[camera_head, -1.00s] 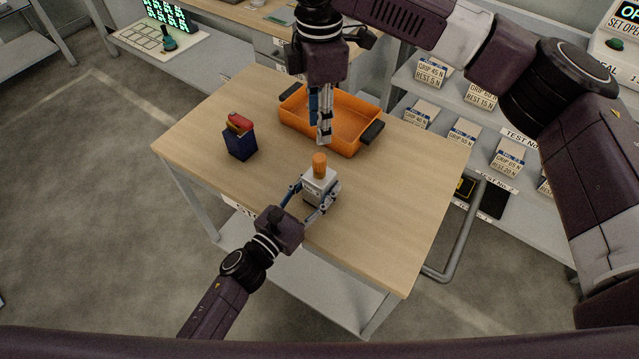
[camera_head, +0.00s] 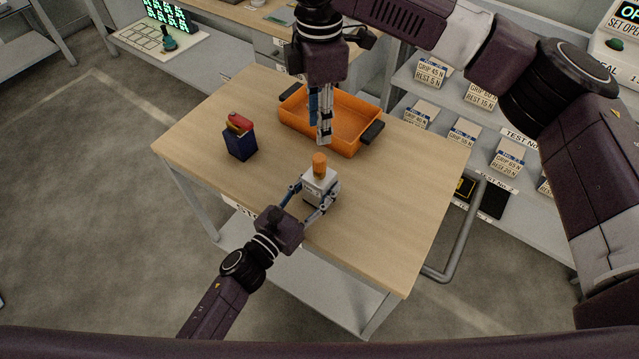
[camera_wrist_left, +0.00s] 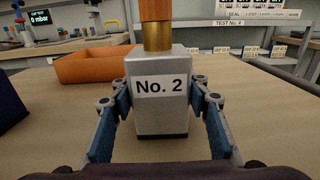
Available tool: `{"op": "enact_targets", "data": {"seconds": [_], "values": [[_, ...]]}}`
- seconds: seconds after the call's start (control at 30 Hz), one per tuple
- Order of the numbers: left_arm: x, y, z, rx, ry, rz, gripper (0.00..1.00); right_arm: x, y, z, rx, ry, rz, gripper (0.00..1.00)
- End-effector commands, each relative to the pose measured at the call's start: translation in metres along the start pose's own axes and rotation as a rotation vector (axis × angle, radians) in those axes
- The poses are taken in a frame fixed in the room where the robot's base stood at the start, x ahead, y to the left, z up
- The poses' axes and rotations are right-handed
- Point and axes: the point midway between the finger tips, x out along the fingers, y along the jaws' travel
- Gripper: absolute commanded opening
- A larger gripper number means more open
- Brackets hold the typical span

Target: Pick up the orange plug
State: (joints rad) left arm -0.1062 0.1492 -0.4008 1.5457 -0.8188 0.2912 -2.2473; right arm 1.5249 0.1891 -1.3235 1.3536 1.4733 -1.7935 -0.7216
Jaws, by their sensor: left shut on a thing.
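The orange plug (camera_head: 319,161) stands upright on top of a grey block marked No. 2 (camera_head: 318,183) near the table's front edge. In the left wrist view, the lower part of the plug (camera_wrist_left: 155,10) sits above a brass collar, and its top is out of frame. My left gripper (camera_wrist_left: 160,103) is shut on the grey block, one finger on each side, below the plug. It also shows low at the block in the head view (camera_head: 317,191). My right gripper (camera_head: 323,142) hangs over the near side of the orange tray, fingers close together; its opening is unclear.
The orange tray (camera_head: 352,147) with black handles stands behind the block. A dark blue box (camera_head: 240,146) with a red and yellow object (camera_head: 238,122) on it stands to the left. The wooden tabletop (camera_head: 400,220) is clear on the right. Shelves with labelled boxes stand beyond.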

Motion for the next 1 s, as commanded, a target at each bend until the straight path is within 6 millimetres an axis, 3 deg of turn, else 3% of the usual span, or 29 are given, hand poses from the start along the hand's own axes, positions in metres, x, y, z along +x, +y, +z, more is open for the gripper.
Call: {"op": "enact_targets", "data": {"seconds": [0.37,0.5,0.57,0.77,1.0], "values": [[0.000,0.000,0.000,0.000,0.000,0.000,0.00,0.000,0.000,0.000,0.000,0.000,0.000,0.29],[0.000,0.000,0.000,0.000,0.000,0.000,0.00,0.000,0.000,0.000,0.010,0.001,0.001,0.41],[0.000,0.000,0.000,0.000,0.000,0.000,0.00,0.000,-0.001,0.000,0.033,0.004,0.003,0.41],[0.000,0.000,0.000,0.000,0.000,0.000,0.00,-0.002,-0.007,0.002,0.251,0.032,0.023,0.41],[0.000,0.000,0.000,0.000,0.000,0.000,0.00,-0.008,-0.017,0.005,0.624,0.088,0.052,0.41]]}}
